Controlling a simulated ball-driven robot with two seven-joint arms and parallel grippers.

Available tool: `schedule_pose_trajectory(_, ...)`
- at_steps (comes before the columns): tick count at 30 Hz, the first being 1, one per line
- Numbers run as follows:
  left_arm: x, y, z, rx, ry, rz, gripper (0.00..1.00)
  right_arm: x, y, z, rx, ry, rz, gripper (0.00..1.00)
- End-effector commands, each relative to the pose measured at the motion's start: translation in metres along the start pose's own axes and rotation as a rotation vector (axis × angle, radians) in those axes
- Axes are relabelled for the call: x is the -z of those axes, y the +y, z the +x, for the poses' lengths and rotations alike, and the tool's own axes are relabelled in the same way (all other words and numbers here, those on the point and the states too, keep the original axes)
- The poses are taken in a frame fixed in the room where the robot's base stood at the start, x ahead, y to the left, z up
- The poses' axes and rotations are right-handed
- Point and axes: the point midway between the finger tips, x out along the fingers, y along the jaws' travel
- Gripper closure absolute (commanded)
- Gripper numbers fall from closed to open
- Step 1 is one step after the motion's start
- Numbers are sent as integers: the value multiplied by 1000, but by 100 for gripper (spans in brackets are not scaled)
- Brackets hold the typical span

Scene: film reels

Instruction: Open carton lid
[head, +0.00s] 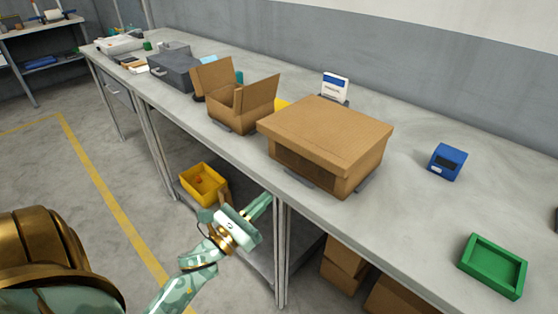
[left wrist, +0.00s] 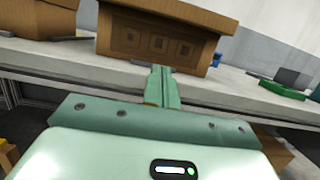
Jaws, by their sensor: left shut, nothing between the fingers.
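A closed brown carton (head: 325,145) with an overhanging lid (head: 328,122) sits on the grey workbench. It also shows in the left wrist view, where its front face (left wrist: 155,40) lies beyond my fingertips and the lid edge (left wrist: 180,12) is at the top. My left gripper (head: 262,202) is shut and empty, in front of the bench edge and below the carton. In the left wrist view its two fingers (left wrist: 160,72) lie together, pointing toward the carton's lower front. I see no contact with the carton. My right gripper is not in view.
A smaller carton with raised flaps (head: 235,105) stands left of the closed one. A blue device (head: 447,162) and a green tray (head: 493,265) are to the right, with clear bench between. A yellow bin (head: 203,184) sits on the lower shelf.

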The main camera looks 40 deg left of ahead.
Motion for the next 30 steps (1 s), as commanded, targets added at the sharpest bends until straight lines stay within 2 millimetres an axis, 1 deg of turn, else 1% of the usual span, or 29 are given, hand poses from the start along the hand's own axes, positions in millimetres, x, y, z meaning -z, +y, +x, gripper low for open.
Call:
schedule_pose_trajectory(3,0,0,8,0,0,24,100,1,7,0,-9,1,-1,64)
schedule_pose_trajectory(5,0,1,15,0,-1,24,100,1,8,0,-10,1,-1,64)
schedule_pose_trajectory(8,0,0,33,0,-1,23,100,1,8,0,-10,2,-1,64)
schedule_pose_trajectory(13,0,0,71,0,-1,21,100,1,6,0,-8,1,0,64)
schedule_pose_trajectory(17,1,1,98,-1,1,20,100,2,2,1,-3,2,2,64)
schedule_pose_trajectory(18,-2,1,103,-1,1,21,100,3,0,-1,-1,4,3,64)
schedule_pose_trajectory(21,-22,0,105,0,0,22,100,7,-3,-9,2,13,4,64)
schedule_pose_trajectory(24,-31,0,108,-2,1,20,100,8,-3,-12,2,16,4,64)
schedule_pose_trajectory(30,-37,0,109,-2,3,18,100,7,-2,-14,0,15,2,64)
